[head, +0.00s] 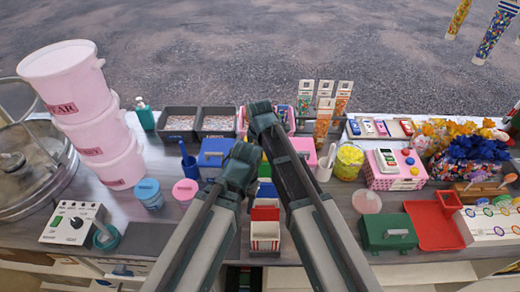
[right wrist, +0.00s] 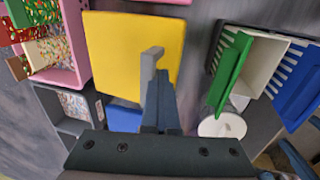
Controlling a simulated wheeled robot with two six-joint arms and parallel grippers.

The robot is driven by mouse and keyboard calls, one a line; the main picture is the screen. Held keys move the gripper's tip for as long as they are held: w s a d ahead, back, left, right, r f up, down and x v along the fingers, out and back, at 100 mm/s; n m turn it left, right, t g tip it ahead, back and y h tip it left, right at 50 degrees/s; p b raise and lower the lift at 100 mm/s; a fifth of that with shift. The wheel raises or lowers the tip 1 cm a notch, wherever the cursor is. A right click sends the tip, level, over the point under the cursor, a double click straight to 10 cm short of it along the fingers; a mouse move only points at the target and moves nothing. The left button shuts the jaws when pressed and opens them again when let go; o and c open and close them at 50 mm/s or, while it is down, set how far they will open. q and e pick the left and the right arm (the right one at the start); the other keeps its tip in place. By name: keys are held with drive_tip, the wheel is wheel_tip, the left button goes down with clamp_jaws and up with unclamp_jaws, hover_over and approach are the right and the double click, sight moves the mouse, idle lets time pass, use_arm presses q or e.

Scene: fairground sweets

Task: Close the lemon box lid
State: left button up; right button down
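The lemon box shows as a flat yellow lid (right wrist: 112,50) with a grey handle (right wrist: 148,72) in the right wrist view. In the head view only a sliver of yellow shows between my arms, and the rest is hidden. My right gripper (right wrist: 160,85) is over the yellow lid with its fingers together, their tips at or beside the handle. Whether they touch it is unclear. I cannot tell the lid's angle. My left gripper (head: 240,165) is in front of the box row, its fingers hidden by its own wrist.
A blue box (head: 215,150) stands left of my arms, and a pink box (head: 305,149) to the right. Striped paper boxes (head: 265,232) stand in front. Dark trays (head: 180,122) lie behind left. A green box (head: 388,232) is at front right.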

drive_tip(key=shift+x, duration=0.75)
drive_tip(key=shift+w+r, duration=0.15)
drive_tip(key=c, duration=1.3)
unclamp_jaws()
drive_tip(key=shift+w, duration=0.1)
drive_tip(key=o, duration=0.5)
drive_tip(key=w+p+v, duration=0.2)
drive_tip(key=p+v, duration=1)
drive_tip(key=p, duration=0.1)
drive_tip(key=shift+w+r, duration=0.25)
drive_tip(key=shift+r, duration=0.35)
use_arm(q)
wheel_tip(320, 180, up, 12)
drive_tip(key=shift+w+f, duration=0.15)
drive_tip(key=shift+w, duration=0.25)
use_arm(e)
drive_tip(key=shift+f, duration=0.1)
drive_tip(key=shift+s, duration=0.15)
